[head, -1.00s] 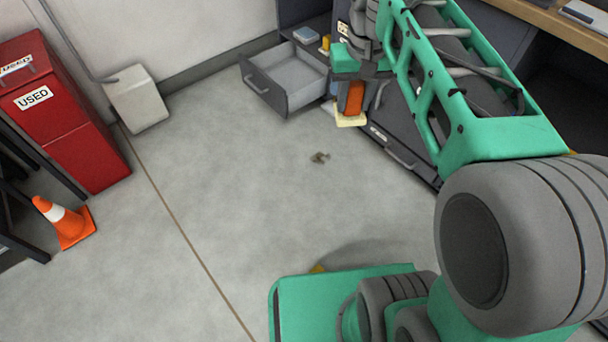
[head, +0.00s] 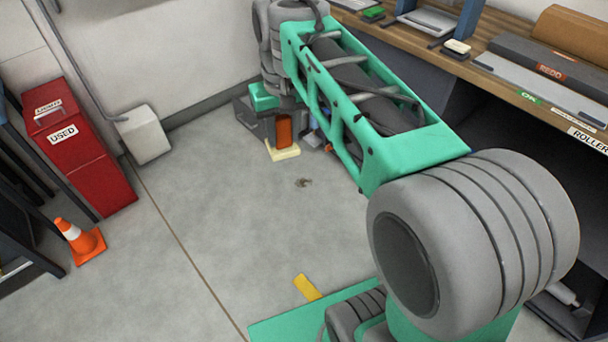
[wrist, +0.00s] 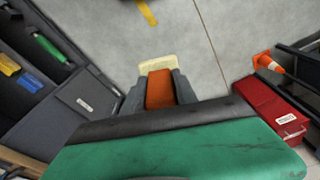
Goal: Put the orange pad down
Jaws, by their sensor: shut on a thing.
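The orange pad (head: 284,131) has an orange upper part and a cream block (head: 283,151) at its lower end. My gripper (head: 283,138) is shut on the orange part and holds the pad near the cabinet, in front of the open drawer (head: 246,113). In the wrist view the orange pad (wrist: 160,88) sits between the two grey fingers of my gripper (wrist: 159,92), with the cream end (wrist: 158,62) beyond them. Whether the cream end touches anything is unclear. My arm hides most of the drawer in the head view.
A red bin (head: 88,150) marked USED, a pale box (head: 146,134) and an orange cone (head: 79,241) stand at left. A workbench (head: 480,35) with several items is at right. Green (wrist: 49,48) and blue (wrist: 28,82) items lie at left in the wrist view.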

